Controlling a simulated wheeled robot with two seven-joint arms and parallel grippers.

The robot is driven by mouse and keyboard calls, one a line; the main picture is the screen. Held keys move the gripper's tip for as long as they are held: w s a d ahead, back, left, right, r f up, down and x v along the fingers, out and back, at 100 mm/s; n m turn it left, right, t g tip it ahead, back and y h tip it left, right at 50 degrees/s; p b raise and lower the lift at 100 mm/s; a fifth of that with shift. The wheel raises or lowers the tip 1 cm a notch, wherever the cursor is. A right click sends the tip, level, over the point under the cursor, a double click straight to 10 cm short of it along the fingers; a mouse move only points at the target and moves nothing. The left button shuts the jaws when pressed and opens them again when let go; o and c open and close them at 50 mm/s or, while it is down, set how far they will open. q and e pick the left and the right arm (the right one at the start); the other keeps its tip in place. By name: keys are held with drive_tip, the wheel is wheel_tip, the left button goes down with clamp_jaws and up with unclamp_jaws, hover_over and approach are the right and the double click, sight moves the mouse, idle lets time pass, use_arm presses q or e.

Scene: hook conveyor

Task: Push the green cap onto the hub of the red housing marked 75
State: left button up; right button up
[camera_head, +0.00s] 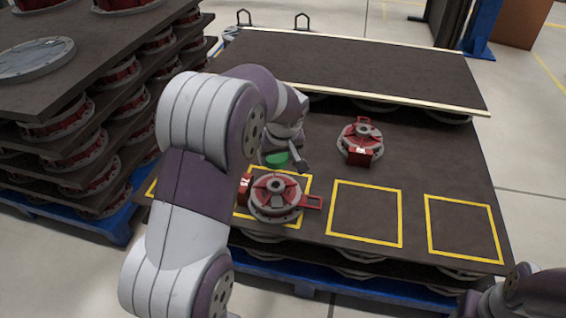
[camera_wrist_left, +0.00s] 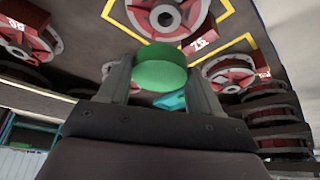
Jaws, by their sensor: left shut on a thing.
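The green cap (camera_head: 277,158) is held by my left gripper (camera_head: 283,163), which is mostly hidden by my arm. In the left wrist view the cap (camera_wrist_left: 160,68) sits between its two fingers. The cap is apart from the housings, above the board. The red housing marked 75 (camera_wrist_left: 155,14) lies in a yellow square in the wrist view; its number block shows beside it. In the head view it appears to be the near red housing (camera_head: 275,196), just in front of the cap, though its number is not legible there. My right gripper cannot be made out.
Another red housing (camera_head: 360,144) stands farther back to the right, outside the squares. Two yellow squares (camera_head: 365,213) to the right are empty. A raised dark board (camera_head: 350,65) covers the back. A stack of boards with several housings (camera_head: 85,150) stands at left.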

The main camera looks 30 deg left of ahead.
sight(276, 185)
use_arm(q)
drive_tip(key=shift+a+f+b, duration=0.2)
drive_tip(key=shift+f+b, duration=0.3)
drive_tip(key=shift+f, duration=0.25)
wheel_tip(276, 185, down, 8)
drive_tip(key=b, duration=0.7)
drive_tip(key=shift+f, duration=0.15)
drive_tip(key=o, duration=1.1)
drive_tip(key=p+v, duration=0.7)
drive_tip(key=v, duration=0.5)
drive_tip(key=shift+w, duration=0.15)
drive_tip(key=shift+d+r, duration=0.1)
drive_tip(key=shift+r, duration=0.25)
